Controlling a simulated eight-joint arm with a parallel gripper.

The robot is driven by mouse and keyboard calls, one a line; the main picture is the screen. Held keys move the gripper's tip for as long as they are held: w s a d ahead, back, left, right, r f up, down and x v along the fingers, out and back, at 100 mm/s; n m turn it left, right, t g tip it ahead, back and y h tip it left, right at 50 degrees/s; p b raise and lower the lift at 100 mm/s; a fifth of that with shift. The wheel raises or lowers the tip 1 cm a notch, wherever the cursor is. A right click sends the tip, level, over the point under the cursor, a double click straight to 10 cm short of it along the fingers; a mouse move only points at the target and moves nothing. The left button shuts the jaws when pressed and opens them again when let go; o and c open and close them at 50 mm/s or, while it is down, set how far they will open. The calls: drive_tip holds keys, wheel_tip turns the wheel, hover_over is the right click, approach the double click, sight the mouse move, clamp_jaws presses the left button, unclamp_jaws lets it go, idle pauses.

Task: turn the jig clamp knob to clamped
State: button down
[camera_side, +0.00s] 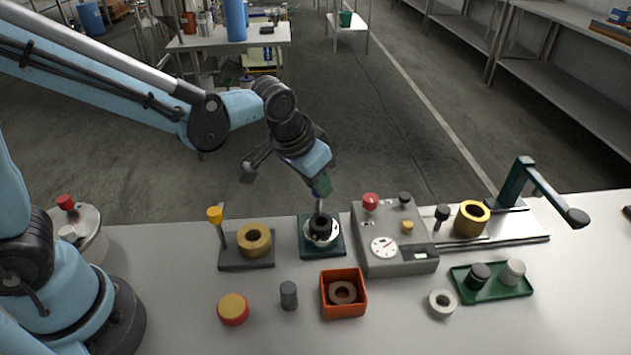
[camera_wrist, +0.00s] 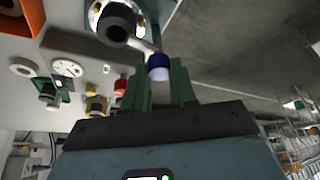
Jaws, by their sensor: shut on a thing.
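A dark green square jig base (camera_side: 306,250) stands on the bench with a round silver seat and a black round part (camera_side: 321,226) in its middle. A pale bar rises from there to a handle with a blue end (camera_wrist: 158,66), seen in the wrist view; it seems to be the clamp knob. My gripper (camera_side: 320,188) is above the jig, pointing down, with its green fingers shut on this handle. In the wrist view the fingers (camera_wrist: 161,86) stand on both sides of it. The fingers hide part of the handle, and I cannot tell the clamp position.
Left of the jig stands a fixture with a yellow knob (camera_side: 215,214) and a brass ring (camera_side: 254,240). Right are a grey gauge box (camera_side: 395,262) and a rail with a green arm (camera_side: 545,185). An orange box (camera_side: 343,307) and green tray (camera_side: 510,291) are in front.

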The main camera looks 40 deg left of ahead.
drive_tip(key=shift+n+y, duration=0.4)
drive_tip(key=shift+n, duration=0.4)
drive_tip(key=c, duration=0.9)
unclamp_jaws()
drive_tip(key=shift+r, duration=0.1)
drive_tip(key=v, duration=1.2)
